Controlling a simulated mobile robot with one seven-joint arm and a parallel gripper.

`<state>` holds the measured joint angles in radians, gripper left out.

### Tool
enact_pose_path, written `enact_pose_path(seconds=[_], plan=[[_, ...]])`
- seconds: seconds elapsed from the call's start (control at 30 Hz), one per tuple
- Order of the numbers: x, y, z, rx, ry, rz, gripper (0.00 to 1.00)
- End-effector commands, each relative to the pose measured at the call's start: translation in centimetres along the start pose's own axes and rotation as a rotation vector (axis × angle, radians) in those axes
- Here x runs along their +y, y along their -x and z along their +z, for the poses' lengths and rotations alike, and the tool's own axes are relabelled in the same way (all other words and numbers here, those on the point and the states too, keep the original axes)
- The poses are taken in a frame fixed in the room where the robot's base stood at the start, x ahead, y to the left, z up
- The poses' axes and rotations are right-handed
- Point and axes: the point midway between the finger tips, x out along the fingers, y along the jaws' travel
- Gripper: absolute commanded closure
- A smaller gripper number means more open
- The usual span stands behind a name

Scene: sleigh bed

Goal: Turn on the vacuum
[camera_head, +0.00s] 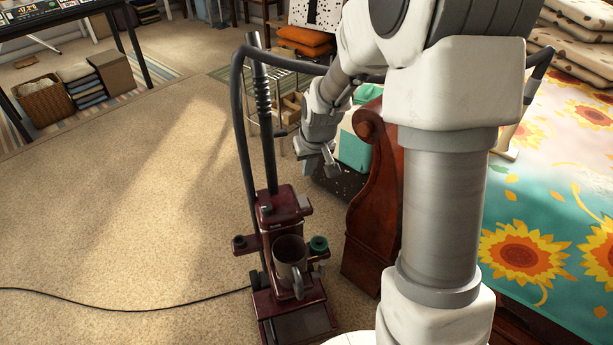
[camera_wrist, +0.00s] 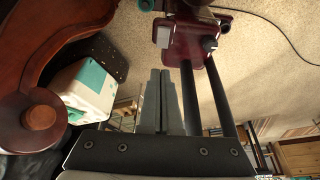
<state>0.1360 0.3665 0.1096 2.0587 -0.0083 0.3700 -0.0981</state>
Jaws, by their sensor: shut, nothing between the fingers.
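The vacuum (camera_head: 276,218) is a dark red upright machine standing on the carpet, with a black ribbed handle tube (camera_head: 264,110) and a grey cup-like part on its front. Small grey pieces sit on its upper body; one, a possible switch (camera_head: 305,202), is at its right edge. In the wrist view the red body (camera_wrist: 182,40) is at the top, with a grey square piece (camera_wrist: 208,44) on it. My gripper (camera_head: 325,168) is shut and empty, above and right of the vacuum's upper body, apart from it. Its fingers (camera_wrist: 160,73) point toward the red body in the wrist view.
The carved wooden bed end (camera_head: 372,200) stands close to the right of the vacuum, with the sunflower bedding (camera_head: 520,250) beyond. A teal and white box (camera_head: 354,150) is behind my gripper. A black cord (camera_head: 120,309) crosses the carpet; open floor lies left.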

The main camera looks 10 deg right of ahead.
Motion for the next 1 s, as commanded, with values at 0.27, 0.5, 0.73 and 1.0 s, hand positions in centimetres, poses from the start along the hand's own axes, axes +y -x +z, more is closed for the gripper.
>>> enact_pose_path(seconds=[0.27,0.5,0.73,1.0], plan=[[-0.1,-6.4,0.2,-0.004,0.002,-0.001,1.0],[0.0,-10.7,0.2,-0.003,0.001,0.0,1.0],[0.0,-12.4,0.1,-0.001,0.001,0.0,1.0],[0.0,-12.5,0.1,-0.001,0.001,0.0,1.0]])
